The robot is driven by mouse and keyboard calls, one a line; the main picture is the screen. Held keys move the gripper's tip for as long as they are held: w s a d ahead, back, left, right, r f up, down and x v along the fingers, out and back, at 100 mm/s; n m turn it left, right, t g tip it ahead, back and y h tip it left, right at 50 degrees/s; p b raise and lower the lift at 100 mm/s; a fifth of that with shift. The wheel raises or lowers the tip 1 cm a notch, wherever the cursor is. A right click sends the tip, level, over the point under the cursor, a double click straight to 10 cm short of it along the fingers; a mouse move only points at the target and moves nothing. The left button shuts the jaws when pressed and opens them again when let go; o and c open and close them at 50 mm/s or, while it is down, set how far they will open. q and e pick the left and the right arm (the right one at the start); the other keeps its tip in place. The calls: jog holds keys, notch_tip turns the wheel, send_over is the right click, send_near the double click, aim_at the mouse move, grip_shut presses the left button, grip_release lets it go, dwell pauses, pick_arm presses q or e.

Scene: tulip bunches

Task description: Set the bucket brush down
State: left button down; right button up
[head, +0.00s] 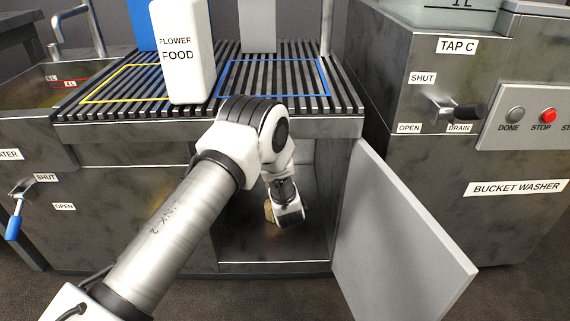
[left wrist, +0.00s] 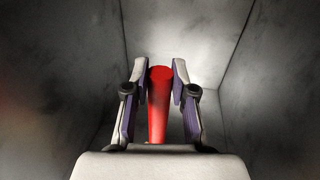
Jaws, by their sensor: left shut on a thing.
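The bucket brush shows in the left wrist view as a red handle (left wrist: 158,110) between the two fingers of my left gripper (left wrist: 160,72), which is shut on it. In the head view my left gripper (head: 287,210) is inside the open cupboard (head: 270,249) under the slatted rack. A small tan part (head: 268,211), probably the brush's head, shows at its left side. The fingers are mostly hidden there, and I cannot tell whether the brush touches the cupboard floor. My right gripper is not in view.
The cupboard door (head: 400,240) stands open at the right. Close grey walls (left wrist: 60,70) surround the gripper in the left wrist view. A white flower food container (head: 188,75) stands on the slatted rack (head: 345,100) above. The bucket washer (head: 440,170) is at the right.

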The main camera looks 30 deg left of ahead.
pick_arm(q)
jog(key=shift+a+f, duration=0.1)
jog(key=shift+f, duration=0.05)
jog(key=c, duration=1)
grip_release()
jog(key=shift+s, duration=0.1)
jog(key=shift+o, duration=0.2)
jog(key=p+v, duration=0.5)
jog(key=v, duration=0.7)
jog(key=shift+p, duration=0.35)
